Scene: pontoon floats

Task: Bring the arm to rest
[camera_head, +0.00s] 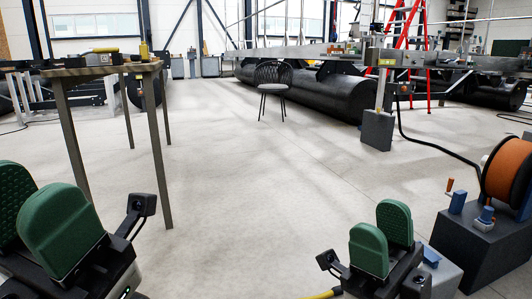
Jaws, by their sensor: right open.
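My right gripper (382,236) is at the bottom right of centre, with its two green pads pointing up and a gap between them. It is open, and nothing shows between its pads. My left gripper (36,212) is at the lower left corner, also with green pads pointing up. Its pads stand apart, with the textured inner face of the far one showing, and I see nothing held. Part of the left gripper is cut off by the picture edge.
A tall table (100,70) with small items stands at the left. A cable reel (508,168) on a dark block (478,245) is close on the right. A black chair (272,78), long black floats (335,95) and a red ladder (412,30) are farther back. The middle floor is clear.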

